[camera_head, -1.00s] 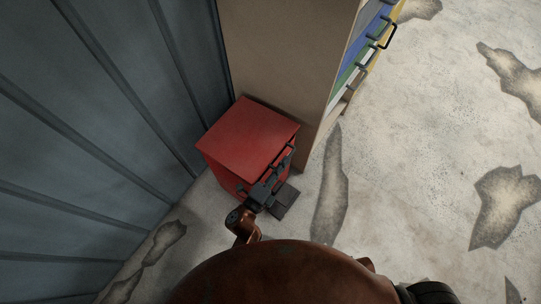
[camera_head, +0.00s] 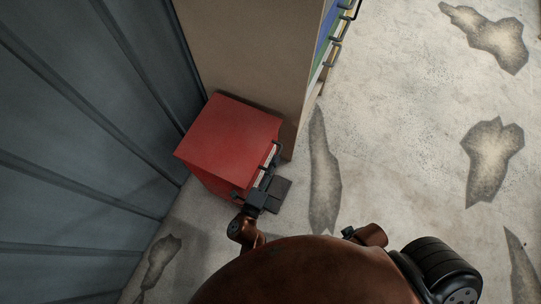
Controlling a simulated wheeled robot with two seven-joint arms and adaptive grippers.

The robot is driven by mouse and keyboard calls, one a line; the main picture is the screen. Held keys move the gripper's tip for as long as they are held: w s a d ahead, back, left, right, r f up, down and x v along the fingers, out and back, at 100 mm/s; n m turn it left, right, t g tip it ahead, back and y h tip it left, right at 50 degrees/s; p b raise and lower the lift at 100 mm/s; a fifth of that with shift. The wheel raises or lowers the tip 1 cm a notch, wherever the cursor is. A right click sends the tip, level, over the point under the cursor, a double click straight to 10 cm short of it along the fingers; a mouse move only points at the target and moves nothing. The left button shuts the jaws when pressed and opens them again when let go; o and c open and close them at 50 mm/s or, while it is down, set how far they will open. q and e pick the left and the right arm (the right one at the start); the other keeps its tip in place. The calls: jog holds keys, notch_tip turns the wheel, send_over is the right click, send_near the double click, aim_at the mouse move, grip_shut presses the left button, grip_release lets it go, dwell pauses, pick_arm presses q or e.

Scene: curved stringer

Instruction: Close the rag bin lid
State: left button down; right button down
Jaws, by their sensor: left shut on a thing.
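The red rag bin (camera_head: 215,183) stands on the floor between the grey wall and a tan cabinet. Its red lid (camera_head: 228,135) lies flat over the top, and I see no opening into the bin. A black bar handle (camera_head: 276,153) runs along the lid's right front edge. My left gripper (camera_head: 264,183) is at the bin's front, by the near end of the handle. It looks shut on the handle, though its fingertips are small and partly hidden. A dark pedal plate (camera_head: 279,194) sits low at the front. My right gripper is out of view.
The tan cabinet (camera_head: 250,55) stands right behind the bin, with coloured drawers and black handles on its right side. The corrugated grey wall (camera_head: 85,120) is close on the left. The stained concrete floor (camera_head: 410,130) to the right is clear.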

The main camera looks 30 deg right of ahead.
pick_arm(q)
jog(key=shift+s+d+f, duration=0.2)
jog(key=shift+d+f, duration=0.05)
jog(key=shift+f, duration=0.05)
jog(key=c, duration=2.3)
grip_release()
jog(key=shift+f, duration=0.1)
jog(key=shift+o, duration=1.4)
jog(key=shift+w+a, duration=0.15)
jog(key=v, duration=1.2)
jog(key=shift+a, duration=0.1)
